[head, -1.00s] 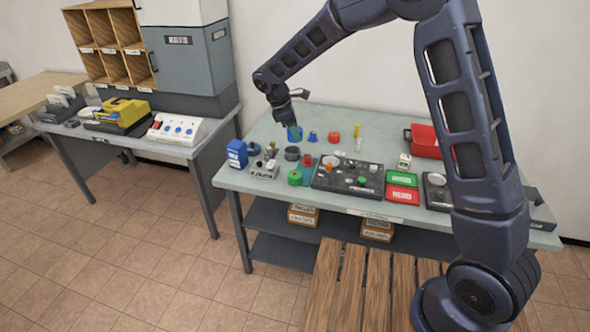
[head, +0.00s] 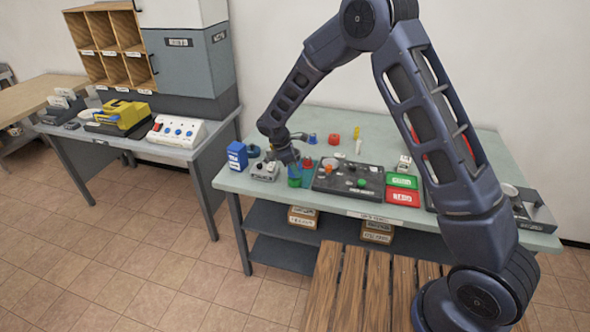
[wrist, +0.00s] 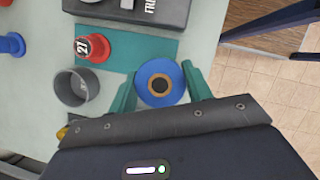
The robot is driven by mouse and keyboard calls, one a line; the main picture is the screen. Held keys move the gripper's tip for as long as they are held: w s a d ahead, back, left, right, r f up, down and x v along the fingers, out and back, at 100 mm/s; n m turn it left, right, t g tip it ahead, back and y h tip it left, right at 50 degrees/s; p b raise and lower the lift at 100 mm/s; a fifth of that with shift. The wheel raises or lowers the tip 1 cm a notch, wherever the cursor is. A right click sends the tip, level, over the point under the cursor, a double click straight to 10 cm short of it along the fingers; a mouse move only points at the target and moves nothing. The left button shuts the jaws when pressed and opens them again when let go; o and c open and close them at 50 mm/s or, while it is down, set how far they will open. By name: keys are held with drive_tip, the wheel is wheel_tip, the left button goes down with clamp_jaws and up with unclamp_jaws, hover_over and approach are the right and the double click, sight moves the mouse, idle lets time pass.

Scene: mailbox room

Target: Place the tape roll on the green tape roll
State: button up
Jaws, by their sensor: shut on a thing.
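A blue tape roll (wrist: 148,95) with a tan core and dark centre sits between the two teal fingers of my gripper (wrist: 161,84), which is shut on it. In the head view, my gripper (head: 294,165) points down near the front left of the bench, with a bit of blue between its fingers. The green tape roll (head: 294,183) shows just below it in the head view. In the wrist view the green roll is hidden under the blue one. I cannot tell whether the two rolls touch.
A grey ring (wrist: 71,88) and a red stamp-like piece (wrist: 94,47) stand close beside the gripper. A dark board (head: 347,183) lies right of the green roll. A blue box (head: 237,155) and a grey device (head: 264,171) stand to the left.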

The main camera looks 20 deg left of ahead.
drive_tip(key=shift+f, duration=0.65)
drive_tip(key=o, duration=1)
drive_tip(key=shift+f, duration=0.15)
drive_tip(key=v, duration=1.2)
drive_tip(key=shift+r, duration=0.2)
